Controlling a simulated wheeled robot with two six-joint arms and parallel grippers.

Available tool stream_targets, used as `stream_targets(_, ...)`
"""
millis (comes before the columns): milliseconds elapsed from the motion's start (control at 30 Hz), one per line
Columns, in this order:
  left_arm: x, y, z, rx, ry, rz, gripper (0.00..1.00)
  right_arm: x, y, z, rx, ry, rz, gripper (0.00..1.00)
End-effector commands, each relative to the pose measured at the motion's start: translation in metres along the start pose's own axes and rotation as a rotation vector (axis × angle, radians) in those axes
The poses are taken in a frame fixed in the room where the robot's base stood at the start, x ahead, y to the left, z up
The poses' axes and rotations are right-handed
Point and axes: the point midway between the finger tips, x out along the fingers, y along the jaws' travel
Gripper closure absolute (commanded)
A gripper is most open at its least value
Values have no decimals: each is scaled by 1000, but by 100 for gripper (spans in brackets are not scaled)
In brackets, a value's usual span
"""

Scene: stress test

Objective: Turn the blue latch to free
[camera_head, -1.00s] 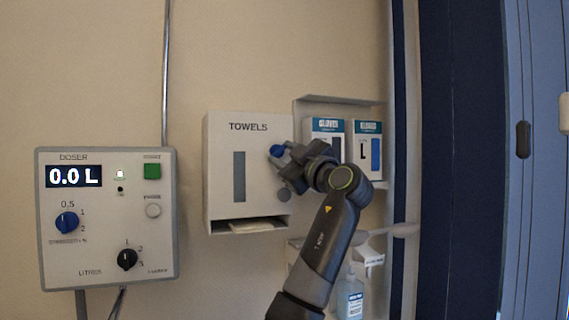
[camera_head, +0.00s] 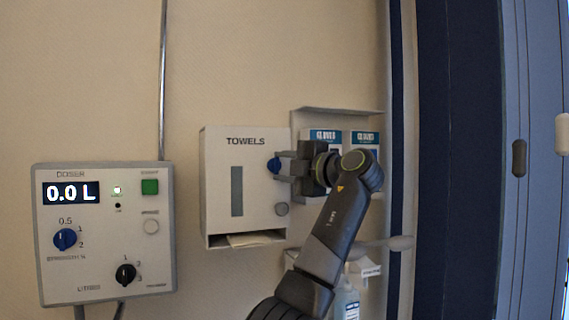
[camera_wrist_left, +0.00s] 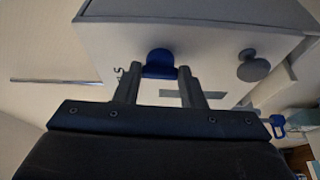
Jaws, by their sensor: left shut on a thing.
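The blue latch (camera_head: 274,165) is a small knob on the upper right of the white towel dispenser (camera_head: 216,205) marked TOWELS. My left gripper (camera_head: 281,167) reaches it from the right, with its fingers level, and is shut on it. In the left wrist view the rounded blue latch (camera_wrist_left: 160,60) shows between the fingertips (camera_wrist_left: 159,73). Part of the latch is hidden by the fingers, so its exact turn cannot be told. The dispenser front looks closed. My right gripper is not in view.
A grey round knob (camera_head: 282,209) sits below the latch. Glove boxes (camera_head: 325,137) stand on a rack behind my left gripper. A doser panel (camera_head: 105,272) with dials is at left. A bottle (camera_head: 346,302) hangs below the arm.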

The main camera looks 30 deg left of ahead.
Motion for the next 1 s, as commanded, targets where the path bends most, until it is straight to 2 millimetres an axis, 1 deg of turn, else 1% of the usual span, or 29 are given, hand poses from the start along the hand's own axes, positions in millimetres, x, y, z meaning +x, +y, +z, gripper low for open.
stream_targets(300,0,1,0,-62,-1,-26,86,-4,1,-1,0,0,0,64)
stream_targets(700,0,0,0,-66,0,-28,87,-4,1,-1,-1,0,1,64)
stream_targets(733,0,0,0,-66,0,-28,60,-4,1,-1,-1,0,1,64)
stream_targets(867,0,0,0,-66,0,-27,43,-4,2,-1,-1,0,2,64)
stream_targets(1000,0,0,0,-65,0,-27,42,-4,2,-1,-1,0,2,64)
